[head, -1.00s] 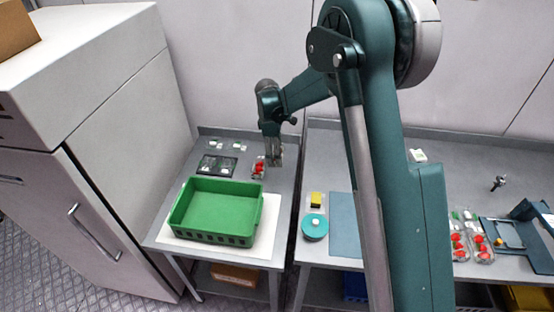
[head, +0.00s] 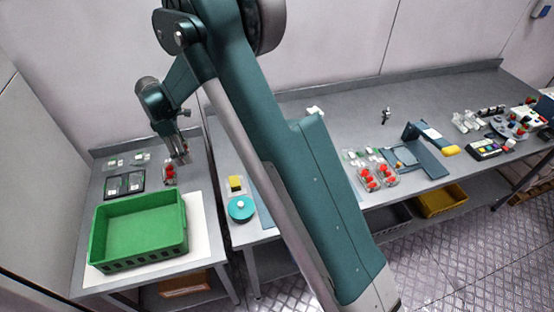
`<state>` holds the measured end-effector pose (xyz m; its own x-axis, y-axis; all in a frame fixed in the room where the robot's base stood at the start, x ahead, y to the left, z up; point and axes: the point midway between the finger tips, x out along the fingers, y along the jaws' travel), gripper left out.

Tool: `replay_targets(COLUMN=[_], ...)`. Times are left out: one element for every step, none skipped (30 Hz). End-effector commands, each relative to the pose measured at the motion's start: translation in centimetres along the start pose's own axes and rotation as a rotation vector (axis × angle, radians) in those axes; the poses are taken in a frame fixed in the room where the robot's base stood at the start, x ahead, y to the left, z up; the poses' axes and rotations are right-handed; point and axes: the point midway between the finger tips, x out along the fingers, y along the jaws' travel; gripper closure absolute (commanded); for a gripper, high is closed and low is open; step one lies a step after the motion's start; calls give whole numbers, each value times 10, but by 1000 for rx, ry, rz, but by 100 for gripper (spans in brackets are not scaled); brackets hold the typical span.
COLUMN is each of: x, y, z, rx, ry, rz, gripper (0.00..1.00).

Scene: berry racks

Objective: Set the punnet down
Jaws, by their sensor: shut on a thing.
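A small clear punnet with red berries (head: 169,173) shows just below and left of the fingertips of my gripper (head: 181,158), over the back of the left bench. My gripper points down and is shut on the punnet. The fingers are small and partly overlap it, so their exact contact is hard to see. I cannot tell whether the punnet's base touches the bench top.
A green crate (head: 183,222) stands on a white board in front. A teal round tub (head: 241,209) and a yellow block (head: 236,184) sit right. Filled punnets (head: 367,179) stand on the right bench.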

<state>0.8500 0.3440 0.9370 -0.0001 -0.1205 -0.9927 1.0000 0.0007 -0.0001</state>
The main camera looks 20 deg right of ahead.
Motion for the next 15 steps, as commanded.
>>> replay_targets(x=[0,-1,-1,-1,-2,-2,-3,-4,-5,-5,-6,-7,-8,-9,-10], y=[0,0,0,0,0,0,-1,-1,-2,-2,-3,-4,-5,-6,-8], z=[3,5,8,11,15,21,27,33,42,49,57,69,77,86,100], rx=[1,1,1,2,2,3,3,3,3,4,4,4,4,5,5], ry=[0,0,0,0,0,0,1,1,1,1,1,2,2,2,3], rz=[0,0,0,0,0,0,0,-1,-1,-1,-1,-1,-1,-1,-1], gripper=[54,54,54,54,54,54,54,54,54,54,54,54,54,54,54])
